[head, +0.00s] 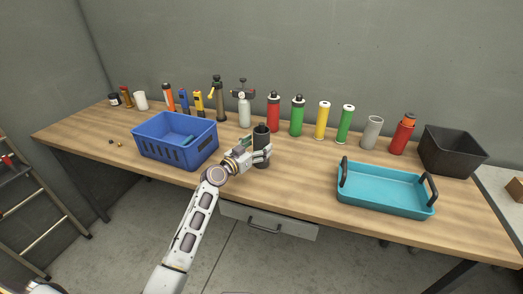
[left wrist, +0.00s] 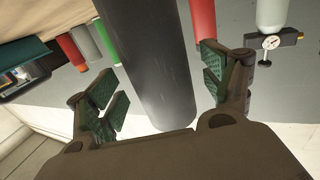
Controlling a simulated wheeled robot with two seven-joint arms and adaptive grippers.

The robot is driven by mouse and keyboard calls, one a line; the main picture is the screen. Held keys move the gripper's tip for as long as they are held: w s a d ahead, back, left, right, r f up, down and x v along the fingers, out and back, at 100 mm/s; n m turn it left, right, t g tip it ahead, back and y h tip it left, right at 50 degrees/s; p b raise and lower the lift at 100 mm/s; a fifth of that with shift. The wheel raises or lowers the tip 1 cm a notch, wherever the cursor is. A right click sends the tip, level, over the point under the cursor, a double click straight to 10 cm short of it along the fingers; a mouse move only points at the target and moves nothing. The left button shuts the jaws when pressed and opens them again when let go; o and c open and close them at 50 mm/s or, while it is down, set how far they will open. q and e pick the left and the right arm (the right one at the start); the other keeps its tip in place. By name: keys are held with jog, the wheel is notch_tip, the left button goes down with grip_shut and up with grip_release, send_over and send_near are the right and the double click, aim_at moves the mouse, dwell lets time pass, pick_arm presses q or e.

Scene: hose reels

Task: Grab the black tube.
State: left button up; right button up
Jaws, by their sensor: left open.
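The black tube (head: 262,133) stands upright on the wooden workbench (head: 300,160), near its front edge and to the right of the blue basket. My left gripper (head: 260,154) is at the tube, with its fingers at either side of the tube's lower half. In the left wrist view the tube (left wrist: 150,65) fills the middle, between the two spread finger pads of the gripper (left wrist: 160,95). The pads appear apart from the tube, with gaps showing on both sides.
A blue basket (head: 150,142) stands left of the tube, and a teal tray (head: 385,201) with black handles stands to the right. A black bin (head: 453,150) is at the far right. Several bottles and tubes, including a red one (head: 273,112), line the back.

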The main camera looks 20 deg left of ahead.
pick_arm(q)
jog(key=shift+x, duration=1.2)
jog(key=c, duration=1.2)
jog(key=shift+r, duration=0.15)
